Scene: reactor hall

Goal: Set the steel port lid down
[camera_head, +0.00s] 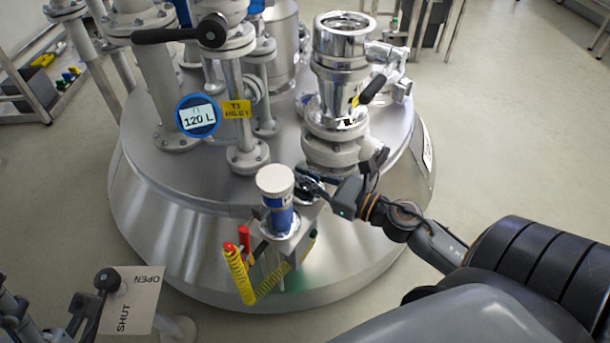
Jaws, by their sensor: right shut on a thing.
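My right gripper (312,184) reaches in from the lower right, over the front part of the reactor's steel top. It is shut on a small steel piece (306,198), which I take to be the steel port lid; the fingers cover much of it. The piece is low, close to the steel top; whether it touches cannot be told. A blue-and-white cylinder (278,218) with a pale round cap stands just left of the gripper. A polished steel port (340,62) rises behind the gripper, with a bright round rim on top.
The reactor's steel top (205,180) has bare room at the front left. Flanged pipes, a black lever (180,35) and a round 120 L gauge (198,116) stand at the back left. A yellow coiled hose (238,274) hangs at the front. An OPEN/SHUT plate (130,300) is lower left.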

